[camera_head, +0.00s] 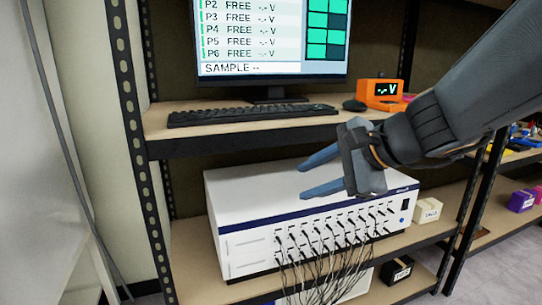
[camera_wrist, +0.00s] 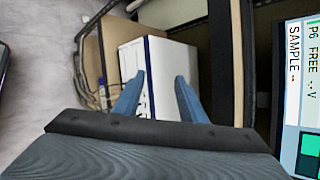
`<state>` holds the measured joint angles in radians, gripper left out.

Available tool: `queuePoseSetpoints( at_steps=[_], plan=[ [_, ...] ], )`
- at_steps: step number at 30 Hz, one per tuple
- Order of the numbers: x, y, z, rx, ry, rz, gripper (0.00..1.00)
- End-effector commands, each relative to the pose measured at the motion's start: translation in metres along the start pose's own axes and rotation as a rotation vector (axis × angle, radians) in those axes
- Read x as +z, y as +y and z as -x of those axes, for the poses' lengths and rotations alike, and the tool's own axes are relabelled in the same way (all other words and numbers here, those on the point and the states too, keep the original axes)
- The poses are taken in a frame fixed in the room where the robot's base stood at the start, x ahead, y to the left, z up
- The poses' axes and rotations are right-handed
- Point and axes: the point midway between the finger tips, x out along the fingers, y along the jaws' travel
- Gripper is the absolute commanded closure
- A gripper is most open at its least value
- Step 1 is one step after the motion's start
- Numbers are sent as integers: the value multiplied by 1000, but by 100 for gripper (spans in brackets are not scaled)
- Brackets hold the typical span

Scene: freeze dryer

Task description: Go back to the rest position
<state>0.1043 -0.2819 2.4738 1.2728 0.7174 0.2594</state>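My gripper (camera_head: 312,174) reaches in from the right on my arm, with two blue fingers spread apart and nothing between them. It is in front of the shelf rack, over the white instrument box (camera_head: 250,190) in the head view. In the wrist view my gripper (camera_wrist: 158,88) also has its fingers apart and empty. The white box (camera_wrist: 160,55) shows beyond and between the fingers there. No object is held.
A monitor (camera_head: 270,40), a keyboard (camera_head: 250,114) and an orange voltage display (camera_head: 381,92) stand on the upper shelf. Black cables (camera_head: 325,270) hang from the white box's front. A dark rack post (camera_head: 135,130) stands at left. Small boxes (camera_head: 428,210) sit at right.

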Motion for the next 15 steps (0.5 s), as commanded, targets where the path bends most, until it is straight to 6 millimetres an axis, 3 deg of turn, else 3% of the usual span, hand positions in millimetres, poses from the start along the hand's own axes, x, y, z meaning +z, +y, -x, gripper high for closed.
queuePoseSetpoints(
  at_steps=[1, 4, 9, 15],
  plan=[
    [12, 25, -8, 88, -22, 114, 62],
    [26, 74, -13, 260, -62, 350, 62],
    [30, 145, -7, 526, -138, 739, 62],
    [17, 190, 8, 740, -210, 1072, 62]
  ],
)
